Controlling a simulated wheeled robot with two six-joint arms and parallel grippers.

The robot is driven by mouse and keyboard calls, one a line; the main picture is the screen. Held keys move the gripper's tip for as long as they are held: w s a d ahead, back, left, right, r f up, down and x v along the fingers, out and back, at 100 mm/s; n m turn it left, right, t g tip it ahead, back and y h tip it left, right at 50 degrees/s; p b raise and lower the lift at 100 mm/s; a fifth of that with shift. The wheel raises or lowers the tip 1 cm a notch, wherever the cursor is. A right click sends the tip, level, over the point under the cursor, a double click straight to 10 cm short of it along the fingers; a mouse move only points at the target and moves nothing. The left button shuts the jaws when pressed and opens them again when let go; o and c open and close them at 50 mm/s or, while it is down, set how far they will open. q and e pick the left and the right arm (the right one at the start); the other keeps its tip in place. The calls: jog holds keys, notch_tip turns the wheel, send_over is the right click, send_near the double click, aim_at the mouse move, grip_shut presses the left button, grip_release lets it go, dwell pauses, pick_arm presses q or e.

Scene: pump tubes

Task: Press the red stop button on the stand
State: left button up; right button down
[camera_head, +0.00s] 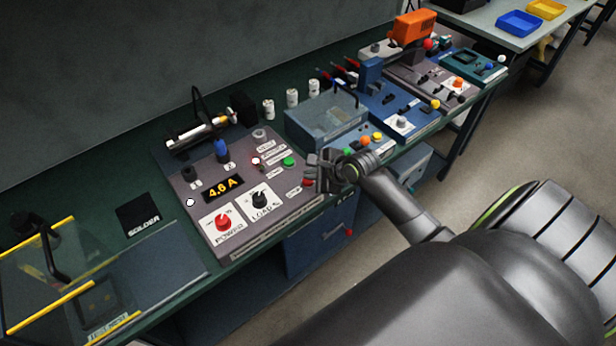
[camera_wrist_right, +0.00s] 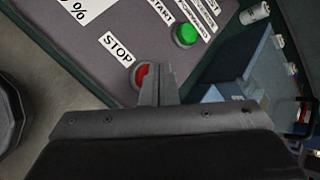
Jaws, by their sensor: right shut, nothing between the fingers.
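The red stop button (camera_head: 307,182) sits near the front right corner of the grey stand panel (camera_head: 245,235). In the right wrist view the red button (camera_wrist_right: 142,75) shows beside the STOP label (camera_wrist_right: 116,48), partly hidden by the fingers. My right gripper (camera_head: 318,178) is shut and empty, with its fingertips right at the button; I cannot tell whether they touch it. In the right wrist view the closed fingers (camera_wrist_right: 157,80) overlap the button's right side. The green start button (camera_head: 289,161) is just behind it. My left gripper is not in view.
The panel has a red POWER knob (camera_head: 223,223), a black LOAD knob (camera_head: 260,199) and a display (camera_head: 223,188) reading 4.6 A. A blue-grey box (camera_head: 325,120) stands right of the panel. Another blue panel (camera_head: 395,100) lies farther right. The floor in front is clear.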

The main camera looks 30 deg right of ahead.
aim_at(312, 182)
jog(key=shift+f, duration=0.6)
dwell(0.3)
jog(key=shift+r, duration=0.1)
jog(key=shift+r+p, duration=0.95)
jog(key=shift+p, duration=0.5)
jog(key=shift+r, duration=0.1)
notch_tip(312, 182, up, 5)
jog(key=p, duration=0.6)
jog(key=shift+p, duration=0.4)
